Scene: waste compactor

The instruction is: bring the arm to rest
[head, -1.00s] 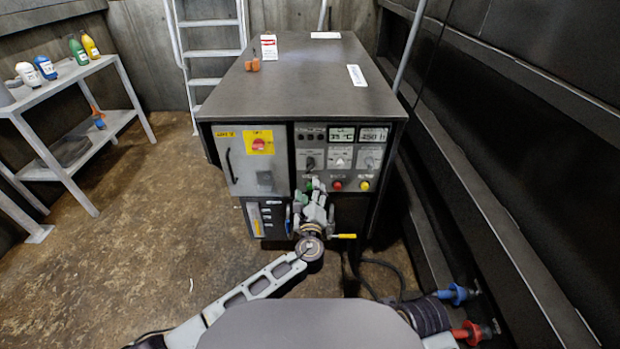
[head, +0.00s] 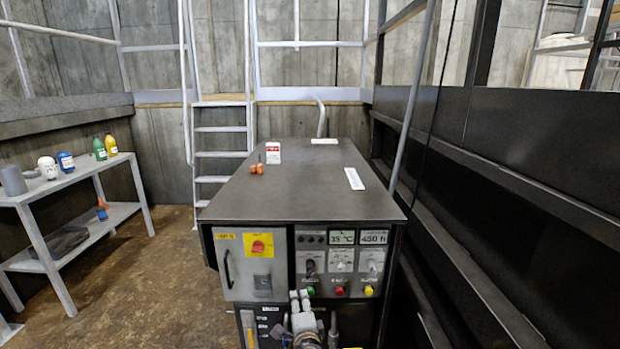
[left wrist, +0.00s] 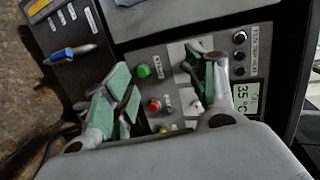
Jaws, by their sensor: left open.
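My left gripper (head: 300,301) is at the bottom of the head view, in front of the lower front of the dark compactor cabinet (head: 295,195). In the left wrist view its two green-padded fingers (left wrist: 165,95) stand wide apart, open and empty. The control panel (head: 341,262) lies beyond the fingers, with a green button (left wrist: 143,71) and a red button (left wrist: 154,105) showing between them. I cannot tell whether a finger touches the panel. My right gripper is in neither view.
The cabinet has a grey door (head: 248,275) with a red switch on yellow. Orange earplug-like items (head: 257,168) and a label card (head: 273,153) are on its top. A shelf with bottles (head: 75,180) stands left, a ladder (head: 220,144) behind. Open floor (head: 150,270) lies between shelf and cabinet.

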